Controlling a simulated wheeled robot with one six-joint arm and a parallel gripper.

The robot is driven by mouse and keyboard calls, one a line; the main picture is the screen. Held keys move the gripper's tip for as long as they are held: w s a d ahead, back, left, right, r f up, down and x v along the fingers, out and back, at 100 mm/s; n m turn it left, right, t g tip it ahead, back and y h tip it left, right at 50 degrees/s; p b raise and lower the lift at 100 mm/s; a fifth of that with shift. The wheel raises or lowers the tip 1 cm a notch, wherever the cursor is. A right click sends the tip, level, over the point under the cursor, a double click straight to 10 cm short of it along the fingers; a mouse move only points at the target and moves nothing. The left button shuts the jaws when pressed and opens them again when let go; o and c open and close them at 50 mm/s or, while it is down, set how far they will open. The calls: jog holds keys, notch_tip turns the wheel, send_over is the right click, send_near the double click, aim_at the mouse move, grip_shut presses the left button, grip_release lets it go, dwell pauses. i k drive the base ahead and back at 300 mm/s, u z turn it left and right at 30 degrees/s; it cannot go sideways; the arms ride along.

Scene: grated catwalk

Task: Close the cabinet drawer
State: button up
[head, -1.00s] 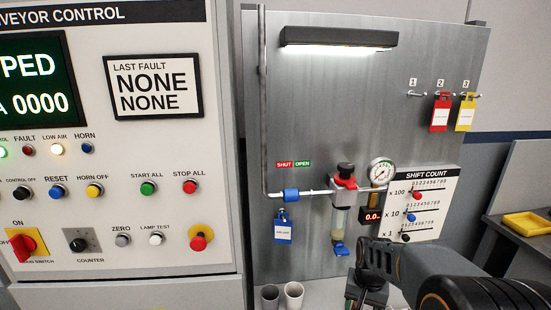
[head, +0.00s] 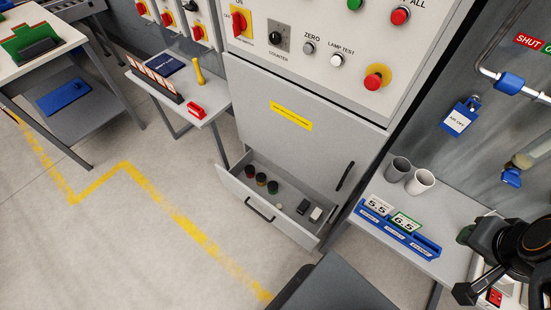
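The cabinet drawer (head: 236,193) is pulled open at the foot of the grey control cabinet (head: 300,150), low near the floor. It has a dark bar handle (head: 260,210) on its front. Several small round items, a dark block and a white block lie inside it. My gripper (head: 470,262) is at the lower right, above the side shelf and well to the right of the drawer, apart from it. The gripper's fingers are only partly seen, so I cannot tell whether it is open or shut.
A side shelf (head: 448,262) with two cups and a blue tray (head: 398,232) stands right of the drawer. A small table (head: 218,103) stands left of the cabinet. The floor (head: 130,235) before the drawer's left side is clear, with a yellow line.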

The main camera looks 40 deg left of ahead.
aim_at(292, 191)
jog(key=u, duration=2.2)
jog(key=k, duration=1.05)
jog(key=u, duration=0.65)
jog(key=i, duration=0.65)
jog(key=u, duration=0.5)
